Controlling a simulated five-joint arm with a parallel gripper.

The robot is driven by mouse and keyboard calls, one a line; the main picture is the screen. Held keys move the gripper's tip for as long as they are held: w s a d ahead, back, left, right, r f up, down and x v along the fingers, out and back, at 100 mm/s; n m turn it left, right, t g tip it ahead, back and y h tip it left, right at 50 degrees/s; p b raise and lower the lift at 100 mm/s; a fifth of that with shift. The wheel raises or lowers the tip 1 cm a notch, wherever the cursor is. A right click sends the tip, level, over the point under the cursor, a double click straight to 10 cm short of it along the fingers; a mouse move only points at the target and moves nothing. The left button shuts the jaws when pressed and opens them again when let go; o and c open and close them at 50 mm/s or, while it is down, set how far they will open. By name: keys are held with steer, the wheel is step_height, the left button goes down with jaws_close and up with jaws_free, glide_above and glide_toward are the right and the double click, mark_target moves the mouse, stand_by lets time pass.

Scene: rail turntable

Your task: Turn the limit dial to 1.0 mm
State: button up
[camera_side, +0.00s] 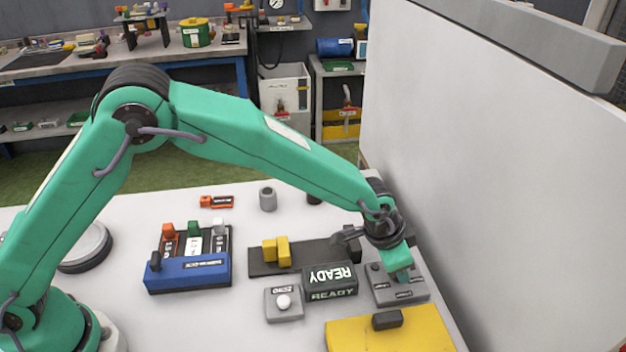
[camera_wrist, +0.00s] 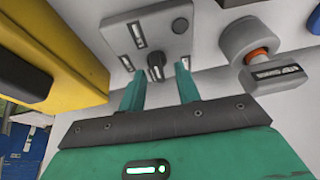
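The limit dial (camera_wrist: 156,68) is a small dark knob on a grey panel (camera_wrist: 115,32), between pale label strips too small to read. In the side view the panel (camera_side: 384,293) lies at the table's right side, and my gripper (camera_side: 402,277) points down over it and hides the dial. In the wrist view my gripper (camera_wrist: 159,71) is open, with one green finger on each side of the dial. I cannot tell whether either finger touches the knob. A round dark button (camera_wrist: 180,25) sits on the same panel. The dial's setting cannot be read.
A yellow block (camera_side: 420,335) with a black handle lies in front of the panel. A READY box (camera_side: 330,282) and a grey box with a white button (camera_side: 284,303) stand to its left. A tall white wall (camera_side: 490,170) closes off the right side.

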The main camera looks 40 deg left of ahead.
jaws_close()
steer(key=shift+n, duration=1.4)
steer(key=shift+d, duration=0.1)
jaws_free()
